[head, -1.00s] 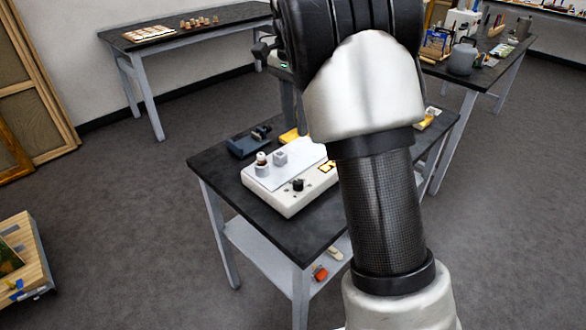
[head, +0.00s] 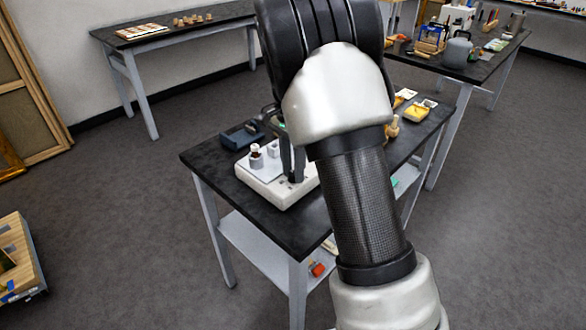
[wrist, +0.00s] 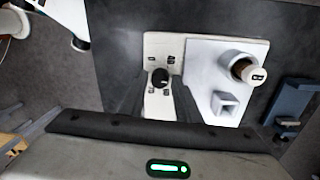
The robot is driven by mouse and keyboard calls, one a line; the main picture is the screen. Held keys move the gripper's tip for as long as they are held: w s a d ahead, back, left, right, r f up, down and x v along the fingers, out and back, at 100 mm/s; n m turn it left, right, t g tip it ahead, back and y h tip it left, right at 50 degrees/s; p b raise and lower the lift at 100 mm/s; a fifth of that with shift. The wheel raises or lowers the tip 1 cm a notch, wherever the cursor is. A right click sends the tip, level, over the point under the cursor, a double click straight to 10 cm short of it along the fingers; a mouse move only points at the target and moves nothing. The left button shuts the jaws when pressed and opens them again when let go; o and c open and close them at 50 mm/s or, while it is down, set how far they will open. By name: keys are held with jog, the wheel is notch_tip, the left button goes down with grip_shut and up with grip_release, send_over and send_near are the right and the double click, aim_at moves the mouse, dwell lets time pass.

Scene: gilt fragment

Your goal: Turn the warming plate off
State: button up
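The warming plate (head: 265,190) is a white box with a pale grey top (wrist: 205,58), standing on the near black-topped table. Its black round knob (wrist: 160,77) is on the white control strip beside the top in the wrist view. My gripper (wrist: 161,84) is open, with one dark finger on each side of the knob; I cannot tell whether they touch it. In the head view my gripper (head: 292,176) points down at the control strip and hides the knob. The knob's setting is too small to read.
On the top stand a round holder with a brown, white-capped bottle (wrist: 247,72) and a square cup (wrist: 226,102). A blue tray (head: 242,135) lies behind the plate. A wooden figure-like object (head: 392,128) and a yellow dish (head: 414,113) are farther right.

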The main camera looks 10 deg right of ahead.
grip_shut()
